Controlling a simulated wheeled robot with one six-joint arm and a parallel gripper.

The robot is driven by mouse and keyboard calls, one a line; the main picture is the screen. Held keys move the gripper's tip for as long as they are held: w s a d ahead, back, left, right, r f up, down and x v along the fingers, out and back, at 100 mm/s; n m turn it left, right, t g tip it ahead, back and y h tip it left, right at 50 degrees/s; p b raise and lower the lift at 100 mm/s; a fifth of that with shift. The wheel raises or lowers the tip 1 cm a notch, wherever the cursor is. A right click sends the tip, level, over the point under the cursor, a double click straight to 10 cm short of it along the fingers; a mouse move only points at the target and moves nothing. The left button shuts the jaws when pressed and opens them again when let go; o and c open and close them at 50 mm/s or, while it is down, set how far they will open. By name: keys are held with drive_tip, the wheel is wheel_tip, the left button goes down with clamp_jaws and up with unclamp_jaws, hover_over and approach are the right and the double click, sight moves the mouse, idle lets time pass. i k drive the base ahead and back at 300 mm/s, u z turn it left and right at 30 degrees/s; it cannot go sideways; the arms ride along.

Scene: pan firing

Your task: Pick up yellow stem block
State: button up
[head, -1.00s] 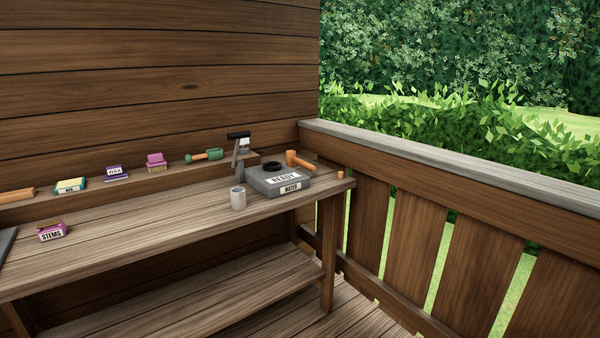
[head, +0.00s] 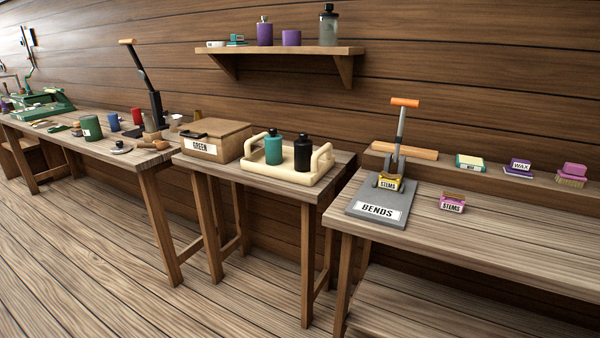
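The yellow stem block (head: 389,183), labelled STEMS, sits on the grey press plate (head: 378,211) labelled BENDS, at the foot of its upright lever (head: 401,125) with an orange handle. A pink block (head: 452,202), also labelled STEMS, lies on the right bench just right of the plate. My gripper is not in view, so its state does not show.
The right bench (head: 540,238) has free room at its front. A tray (head: 270,172) with teal and black bottles and a GREEN box (head: 216,141) stand on the middle table. Wax blocks and a brush sit on the back ledge. The floor (head: 90,262) is clear.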

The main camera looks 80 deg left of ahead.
sight(388, 181)
drive_tip(key=u, duration=2.65)
drive_tip(key=i, duration=2.4)
drive_tip(key=z, duration=0.6)
